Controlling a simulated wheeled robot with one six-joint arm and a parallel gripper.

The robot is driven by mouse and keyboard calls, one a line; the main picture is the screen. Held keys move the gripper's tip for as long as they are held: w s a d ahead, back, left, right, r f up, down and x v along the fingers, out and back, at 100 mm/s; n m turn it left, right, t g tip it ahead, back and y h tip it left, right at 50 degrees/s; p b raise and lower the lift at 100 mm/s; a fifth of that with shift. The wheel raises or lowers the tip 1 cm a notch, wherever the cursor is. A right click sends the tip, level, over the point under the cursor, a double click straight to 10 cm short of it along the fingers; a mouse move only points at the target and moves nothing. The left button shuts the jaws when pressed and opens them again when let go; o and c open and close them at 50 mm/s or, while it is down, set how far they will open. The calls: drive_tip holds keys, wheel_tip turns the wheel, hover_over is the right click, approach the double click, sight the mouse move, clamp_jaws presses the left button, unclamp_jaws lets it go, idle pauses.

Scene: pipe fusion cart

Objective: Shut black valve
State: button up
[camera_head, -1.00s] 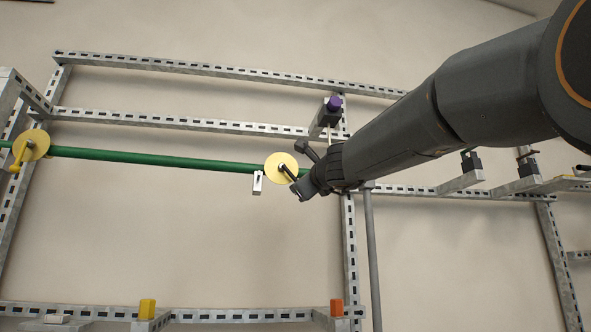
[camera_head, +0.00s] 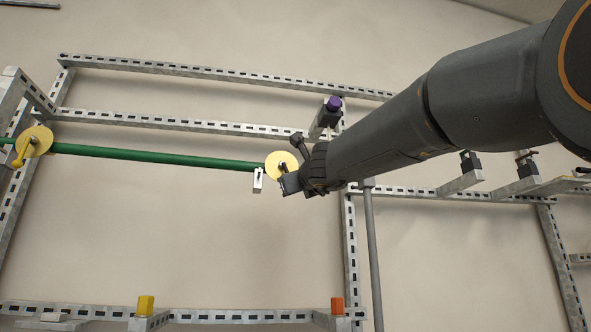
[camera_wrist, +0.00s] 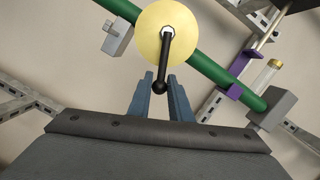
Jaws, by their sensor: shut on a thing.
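The black valve has a black lever (camera_wrist: 164,62) on a round pale-yellow disc (camera_wrist: 150,32), set on a green pipe (camera_wrist: 209,68). In the head view the disc (camera_head: 273,162) is at the right end of the green pipe (camera_head: 165,156), and the lever (camera_head: 283,167) points roughly downward, partly hidden by my gripper. My gripper (camera_wrist: 161,82) is shut on the lever's outer end, with a blue-grey finger on each side of it. In the head view my gripper (camera_head: 292,168) is just right of and below the disc.
A purple-capped fitting (camera_head: 333,104) is on the frame above my gripper. Yellow (camera_head: 146,305) and orange (camera_head: 337,307) fittings are on the lower rail. A grey vertical pipe (camera_head: 371,255) stands below right.

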drive_tip(key=shift+a, duration=0.1)
drive_tip(key=m, duration=0.1)
drive_tip(key=a+m+b, duration=0.1)
drive_tip(key=m+b, duration=0.1)
drive_tip(key=shift+s+a+f+h, duration=0.15)
drive_tip(key=shift+s+f+h, duration=0.1)
drive_tip(key=shift+h, duration=0.15)
drive_tip(key=shift+s+a+m+t+h+b, duration=0.1)
drive_tip(key=shift+a+m+t+h+b, duration=0.25)
drive_tip(key=shift+m, duration=0.3)
drive_tip(key=shift+s+a+m+t+h+b, duration=0.15)
drive_tip(key=shift+a+m+b, duration=0.2)
drive_tip(key=shift+m+b, duration=0.25)
drive_tip(key=shift+w, duration=0.1)
drive_tip(key=o, duration=1.9)
drive_tip(key=shift+d, duration=0.15)
drive_tip(key=shift+o, duration=0.2)
drive_tip(key=shift+g, duration=0.3)
